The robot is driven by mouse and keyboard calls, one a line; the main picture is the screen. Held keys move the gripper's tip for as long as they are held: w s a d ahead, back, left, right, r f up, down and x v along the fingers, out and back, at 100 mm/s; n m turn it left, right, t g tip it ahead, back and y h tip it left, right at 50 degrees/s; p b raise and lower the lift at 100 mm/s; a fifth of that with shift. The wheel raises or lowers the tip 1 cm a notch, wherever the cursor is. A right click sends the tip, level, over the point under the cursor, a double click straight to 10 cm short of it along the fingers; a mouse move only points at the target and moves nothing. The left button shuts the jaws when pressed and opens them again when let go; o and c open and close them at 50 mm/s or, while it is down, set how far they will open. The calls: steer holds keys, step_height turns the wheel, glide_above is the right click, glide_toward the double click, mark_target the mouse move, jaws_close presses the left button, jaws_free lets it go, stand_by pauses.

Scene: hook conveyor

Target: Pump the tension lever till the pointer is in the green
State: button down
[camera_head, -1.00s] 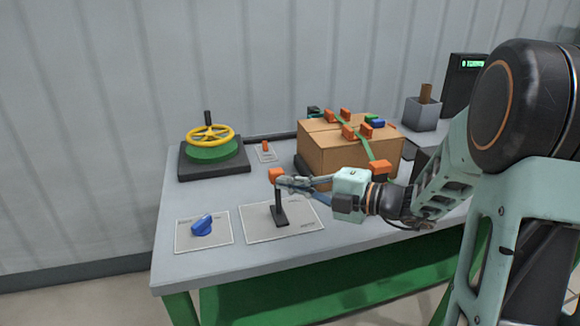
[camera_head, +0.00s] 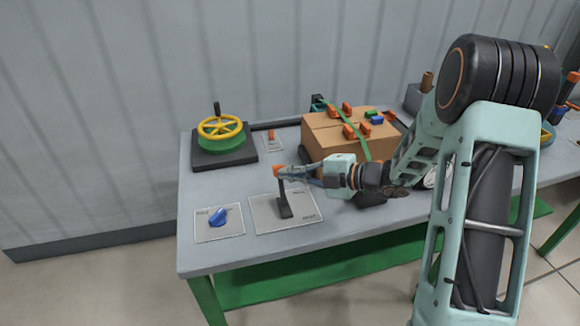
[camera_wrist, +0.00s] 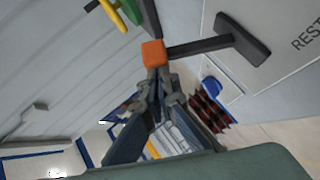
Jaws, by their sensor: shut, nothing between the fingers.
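The tension lever (camera_head: 284,198) is a black bar with an orange knob (camera_head: 278,170), standing nearly upright on a pale plate (camera_head: 306,207) at the bench's front. In the wrist view, the orange knob (camera_wrist: 153,53) lies just beyond my fingertips, and the black lever bar (camera_wrist: 198,46) runs right from it to its base. My gripper (camera_head: 286,172) is shut and empty at the knob, coming from the right. The fingertips (camera_wrist: 158,82) are close against the knob; I cannot tell if they touch. I cannot make out a pointer or green zone in any view.
A blue knob (camera_head: 218,217) sits on a plate left of the lever. A yellow handwheel (camera_head: 221,127) on a black base is behind it. A strapped cardboard box (camera_head: 335,137) stands behind my gripper. The bench's front left corner (camera_head: 195,258) is clear.

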steer(key=shift+w+r+p, duration=0.1)
steer(key=shift+w+p, duration=0.25)
steer(key=shift+p, duration=0.1)
stand_by(0.4)
